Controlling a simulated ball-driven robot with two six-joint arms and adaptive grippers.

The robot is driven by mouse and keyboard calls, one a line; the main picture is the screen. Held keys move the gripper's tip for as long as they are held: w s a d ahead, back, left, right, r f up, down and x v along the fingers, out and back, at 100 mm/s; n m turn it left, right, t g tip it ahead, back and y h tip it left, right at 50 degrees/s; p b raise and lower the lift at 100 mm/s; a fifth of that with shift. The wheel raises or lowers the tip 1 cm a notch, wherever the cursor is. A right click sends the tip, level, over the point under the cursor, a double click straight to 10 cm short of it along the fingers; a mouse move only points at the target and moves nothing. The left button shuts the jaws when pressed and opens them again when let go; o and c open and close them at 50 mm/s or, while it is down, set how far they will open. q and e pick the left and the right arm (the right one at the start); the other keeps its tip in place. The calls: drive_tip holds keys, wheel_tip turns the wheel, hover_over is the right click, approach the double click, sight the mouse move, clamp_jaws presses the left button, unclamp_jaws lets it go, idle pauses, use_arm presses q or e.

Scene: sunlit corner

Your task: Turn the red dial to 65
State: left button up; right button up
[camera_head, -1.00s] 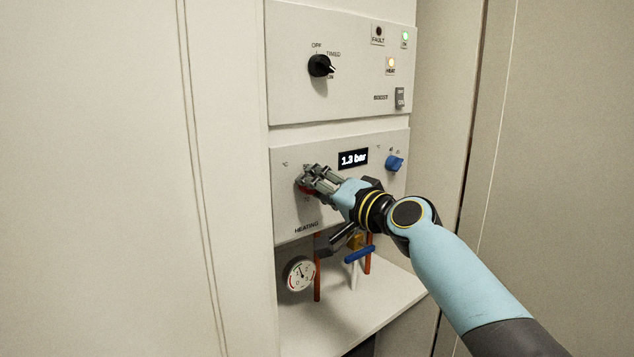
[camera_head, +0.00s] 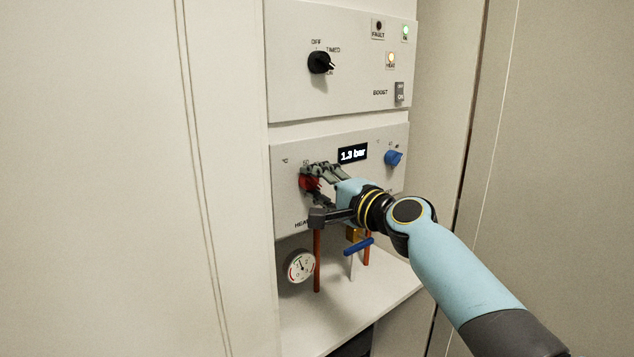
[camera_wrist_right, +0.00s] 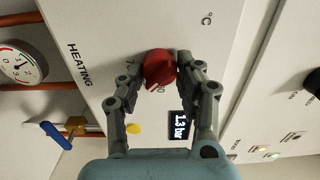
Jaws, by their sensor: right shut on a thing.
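The red dial (camera_head: 309,182) is on the lower white panel (camera_head: 290,215), left of the display (camera_head: 353,153), which reads 1.3 bar. In the right wrist view the red dial (camera_wrist_right: 159,68) sits between my fingertips, one on each side. My right gripper (camera_head: 313,178) is shut on the dial, its fingers partly covering it in the head view. It also shows in the right wrist view (camera_wrist_right: 157,80). The dial's scale is mostly hidden by the fingers, so its setting cannot be read. My left gripper is out of view.
A blue knob (camera_head: 394,158) is to the right on the same panel. A black selector knob (camera_head: 320,63) and a boost switch (camera_head: 400,92) are on the upper panel. Below are a pressure gauge (camera_head: 299,266), copper pipes (camera_head: 317,262) and a blue-handled valve (camera_head: 358,247) above a white shelf.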

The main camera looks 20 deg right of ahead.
idle(0.3)
drive_tip(key=o, duration=1.1)
drive_tip(key=shift+d, duration=0.1)
drive_tip(key=v, duration=1.2)
